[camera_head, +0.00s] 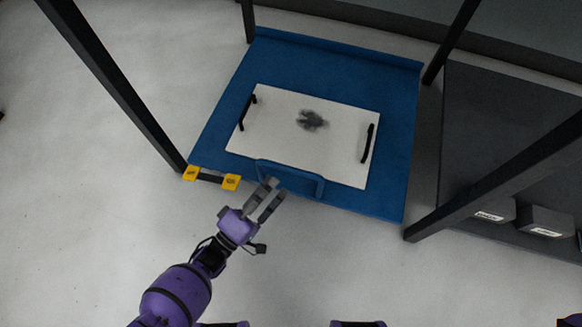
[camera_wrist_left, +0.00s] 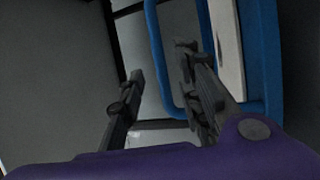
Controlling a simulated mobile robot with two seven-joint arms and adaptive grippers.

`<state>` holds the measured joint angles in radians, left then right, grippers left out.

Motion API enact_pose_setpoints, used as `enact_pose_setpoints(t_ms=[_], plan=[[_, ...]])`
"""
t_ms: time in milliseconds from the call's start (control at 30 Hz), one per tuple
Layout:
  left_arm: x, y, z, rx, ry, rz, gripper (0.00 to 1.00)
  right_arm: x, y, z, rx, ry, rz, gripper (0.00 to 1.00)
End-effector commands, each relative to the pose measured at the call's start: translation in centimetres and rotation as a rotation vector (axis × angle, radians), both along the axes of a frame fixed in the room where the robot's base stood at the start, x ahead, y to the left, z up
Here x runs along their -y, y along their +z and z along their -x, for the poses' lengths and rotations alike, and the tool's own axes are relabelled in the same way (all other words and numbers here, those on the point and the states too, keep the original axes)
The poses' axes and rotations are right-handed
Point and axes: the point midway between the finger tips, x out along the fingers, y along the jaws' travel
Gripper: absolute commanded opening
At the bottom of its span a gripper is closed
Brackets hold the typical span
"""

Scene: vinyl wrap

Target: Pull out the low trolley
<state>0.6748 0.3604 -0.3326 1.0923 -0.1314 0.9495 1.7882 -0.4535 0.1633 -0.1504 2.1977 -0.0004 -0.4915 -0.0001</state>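The low trolley (camera_head: 398,110) is a flat blue platform with a raised back edge, standing on the floor between dark posts. A blue loop handle (camera_head: 300,174) rises at its front edge; it also shows in the left wrist view (camera_wrist_left: 158,50). My left gripper (camera_head: 274,188) is at the left end of this handle, with its two fingers apart. In the left wrist view, the gripper (camera_wrist_left: 160,65) has a handle bar showing between its fingers, partly behind the right one. I cannot tell whether it touches. My right gripper is not in view.
A white panel (camera_head: 275,125) with two black handles and a dark smudge lies on the trolley. A yellow-ended dark bar (camera_head: 211,178) is by the left post (camera_head: 120,90). A dark shelf unit (camera_head: 500,120) stands right. The front floor (camera_head: 340,260) is clear.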

Motion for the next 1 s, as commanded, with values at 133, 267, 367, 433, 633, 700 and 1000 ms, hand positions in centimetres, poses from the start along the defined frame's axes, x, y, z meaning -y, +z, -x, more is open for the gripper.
enact_pose_setpoints(t_ms=[133, 267, 367, 433, 633, 700, 1000], plan=[[1.5, 0.5, -1.7, 0.002, 0.001, 0.002, 0.32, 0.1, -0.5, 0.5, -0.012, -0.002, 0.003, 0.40], [2.8, 0.9, -3.3, 0.003, 0.002, 0.002, 0.32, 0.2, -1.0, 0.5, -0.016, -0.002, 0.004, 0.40], [3.7, 1.1, -4.3, 0.002, 0.002, 0.000, 0.32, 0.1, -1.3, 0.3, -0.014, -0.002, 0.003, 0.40], [4.1, 1.2, -4.8, 0.001, 0.002, 0.000, 0.32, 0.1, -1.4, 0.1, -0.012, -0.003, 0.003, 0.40], [4.6, 1.3, -5.3, -0.002, 0.002, -0.002, 0.32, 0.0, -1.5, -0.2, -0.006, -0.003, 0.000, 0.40], [4.6, 1.3, -5.3, -0.002, 0.002, -0.002, 0.32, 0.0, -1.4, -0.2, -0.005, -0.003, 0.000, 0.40], [4.6, 1.3, -5.3, -0.002, 0.002, -0.002, 0.07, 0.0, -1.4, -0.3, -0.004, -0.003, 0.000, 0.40]])
